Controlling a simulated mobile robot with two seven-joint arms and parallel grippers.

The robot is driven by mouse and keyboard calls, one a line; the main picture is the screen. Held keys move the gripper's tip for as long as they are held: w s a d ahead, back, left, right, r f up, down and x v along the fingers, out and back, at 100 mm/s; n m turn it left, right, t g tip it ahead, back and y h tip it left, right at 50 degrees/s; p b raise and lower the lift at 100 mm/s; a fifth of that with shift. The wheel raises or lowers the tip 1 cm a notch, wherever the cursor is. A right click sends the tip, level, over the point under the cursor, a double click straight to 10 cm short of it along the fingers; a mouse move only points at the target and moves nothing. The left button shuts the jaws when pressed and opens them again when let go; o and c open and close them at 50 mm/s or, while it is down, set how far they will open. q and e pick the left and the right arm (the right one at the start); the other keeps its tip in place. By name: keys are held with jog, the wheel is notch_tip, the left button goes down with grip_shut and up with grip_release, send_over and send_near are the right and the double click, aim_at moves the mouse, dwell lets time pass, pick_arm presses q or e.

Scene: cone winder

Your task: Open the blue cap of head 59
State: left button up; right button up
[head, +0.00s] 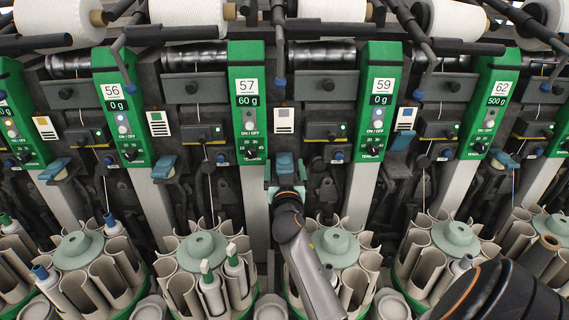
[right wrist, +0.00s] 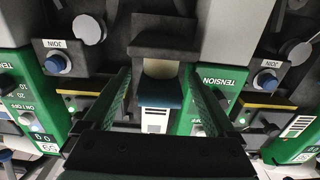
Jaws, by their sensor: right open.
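The green panel of head 59 (head: 380,105) reads 0 g in the head view; its upside-down number shows at lower left in the right wrist view (right wrist: 35,125). A blue cap (head: 285,160) sits between the panels of heads 57 and 59. Another blue cap (head: 401,139) is just right of panel 59 and looks more upright. My right gripper (head: 286,186) is at the cap between 57 and 59. In the right wrist view its open fingers (right wrist: 160,90) stand either side of that cap (right wrist: 160,96); contact is unclear. My left gripper is out of view.
Green panel 57 (head: 248,100) stands left of the gripper, and panel 62 (head: 492,100) is further right. Round carousels with grey pockets (head: 335,248) line the bottom, some holding bobbins. Large white yarn cones (head: 190,14) hang along the top. Space between the panels is narrow.

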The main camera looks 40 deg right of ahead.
dwell(0.3)
grip_shut()
dwell(0.6)
